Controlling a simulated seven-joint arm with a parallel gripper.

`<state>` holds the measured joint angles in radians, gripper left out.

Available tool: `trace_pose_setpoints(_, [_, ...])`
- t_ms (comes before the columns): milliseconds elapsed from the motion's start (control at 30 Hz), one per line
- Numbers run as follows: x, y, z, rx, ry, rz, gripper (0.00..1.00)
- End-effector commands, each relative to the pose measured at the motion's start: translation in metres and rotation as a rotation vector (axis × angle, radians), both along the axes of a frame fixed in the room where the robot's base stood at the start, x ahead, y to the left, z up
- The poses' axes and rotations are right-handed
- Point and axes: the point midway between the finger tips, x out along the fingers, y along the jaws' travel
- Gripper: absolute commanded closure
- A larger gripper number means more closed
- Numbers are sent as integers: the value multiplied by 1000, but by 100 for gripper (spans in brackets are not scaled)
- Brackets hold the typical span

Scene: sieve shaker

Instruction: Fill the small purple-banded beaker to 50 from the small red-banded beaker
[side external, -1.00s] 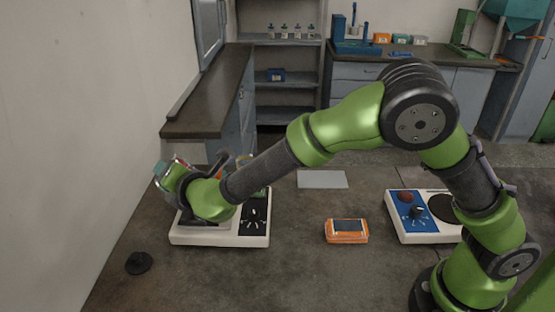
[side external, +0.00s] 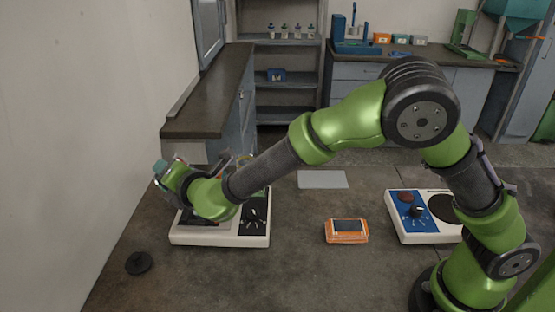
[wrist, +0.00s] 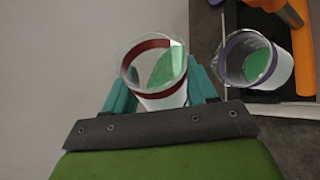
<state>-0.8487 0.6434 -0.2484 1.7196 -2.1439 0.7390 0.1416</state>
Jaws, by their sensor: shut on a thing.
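My gripper (wrist: 160,88) has teal fingers shut on the red-banded beaker (wrist: 158,97), one on each side. The red-banded beaker is clear, with green contents lying toward the right of its mouth; it looks tilted. The purple-banded beaker (wrist: 281,72) is to its right in the wrist view, apart from it, with green contents inside. I cannot read its level against any marks. In the side view my gripper (side external: 163,168) is at the far left, above the back of a white device, and my wrist hides most of both beakers.
The white device (side external: 255,240) with a dark dial panel stands under my wrist. An orange part (wrist: 303,60) lies beside the purple-banded beaker. An orange handheld unit (side external: 346,238), a blue-and-white device (side external: 402,228) and a black knob-like piece (side external: 138,263) are on the table. The front middle is clear.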

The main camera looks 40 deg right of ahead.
Motion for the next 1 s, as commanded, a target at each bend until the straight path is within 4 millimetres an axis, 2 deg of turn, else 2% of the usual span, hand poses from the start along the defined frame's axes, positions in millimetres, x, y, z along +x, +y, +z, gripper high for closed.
trace_pose_setpoints(1000, [0,-1,-2,50,-17,-1,76])
